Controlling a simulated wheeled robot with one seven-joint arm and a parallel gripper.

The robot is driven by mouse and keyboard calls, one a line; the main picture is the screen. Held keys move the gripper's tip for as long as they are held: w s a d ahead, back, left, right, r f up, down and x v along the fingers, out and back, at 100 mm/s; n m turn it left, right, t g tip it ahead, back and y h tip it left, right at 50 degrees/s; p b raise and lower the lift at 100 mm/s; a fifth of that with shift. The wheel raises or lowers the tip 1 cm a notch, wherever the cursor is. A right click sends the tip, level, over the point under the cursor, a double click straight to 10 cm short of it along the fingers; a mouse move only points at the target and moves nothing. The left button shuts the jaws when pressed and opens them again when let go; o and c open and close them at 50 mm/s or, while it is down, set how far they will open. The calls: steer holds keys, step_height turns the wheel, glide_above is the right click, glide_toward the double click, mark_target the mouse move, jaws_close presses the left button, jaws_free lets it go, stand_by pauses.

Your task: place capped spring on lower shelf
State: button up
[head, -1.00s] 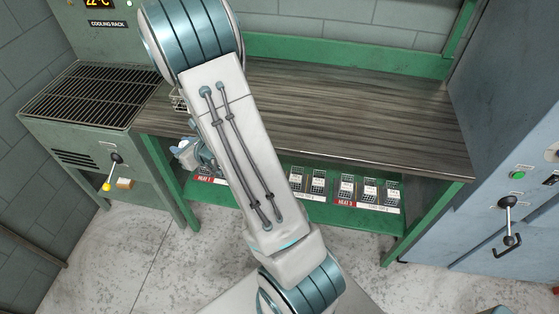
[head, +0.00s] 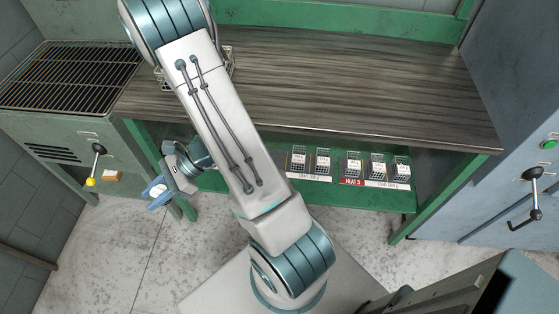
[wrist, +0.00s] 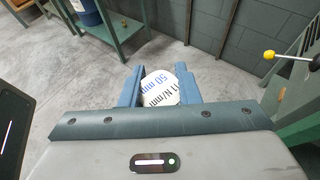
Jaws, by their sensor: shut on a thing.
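My gripper (head: 157,193) is left of my forearm in the head view, in front of the bench's left leg and over the floor. In the wrist view its two blue fingers (wrist: 159,88) are shut on the capped spring (wrist: 160,90). Its white round cap faces the wrist camera, with "50 mm" and "N/mm" printed on it; the coil below is hidden. The green lower shelf (head: 355,200) runs under the wooden bench top. My arm hides its left part. Several small dark-and-white caged items (head: 353,166) stand in a row on its right part.
Label strips, one red reading "HEAT 5" (head: 352,182), lie along the shelf's front edge. The bench top (head: 350,90) overhangs the shelf. A wire basket (head: 229,62) is partly behind my arm. A grilled cooling rack (head: 70,75) with a yellow-knobbed lever (head: 97,165) stands left.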

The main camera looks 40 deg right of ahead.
steer(key=s+d+f+n+g+h+b, duration=0.25)
steer(key=s+f+n+g+b, duration=0.35)
steer(key=s+n+g, duration=0.5)
steer(key=s+d+f+n+g+h+b, duration=0.2)
steer(key=s+d+f+n+h+b, duration=0.15)
steer(key=d+n+h, duration=0.5)
steer(key=s+d+f+n+g+h+b, duration=0.3)
steer(key=s+d+f+h, duration=0.2)
steer(key=d, duration=0.6)
steer(key=w+d+f+n+t+h+b, duration=0.3)
steer(key=d+f+n+t+h+b, duration=0.15)
steer(key=d, duration=0.55)
steer(key=w+d+f+n+t+h+b, duration=0.35)
steer(key=d+n+h+b, duration=0.2)
steer(key=d, duration=0.45)
steer(key=w+d+f+n+t+b, duration=0.4)
steer(key=w+f+n+t, duration=0.1)
steer(key=f+n+t, duration=0.1)
steer(key=shift+h, duration=0.5)
steer(key=w+a+f+b, duration=0.1)
steer(key=w+a+f, duration=0.1)
steer(key=w, duration=0.1)
steer(key=w+a+f+b, duration=0.1)
steer(key=w+a+f, duration=0.1)
steer(key=w+a+f+b, duration=0.1)
steer(key=w+a+f, duration=0.1)
steer(key=w+a, duration=0.1)
steer(key=shift+w, duration=0.3)
steer(key=shift+f+b, duration=1.15)
steer(key=shift+f, duration=0.9)
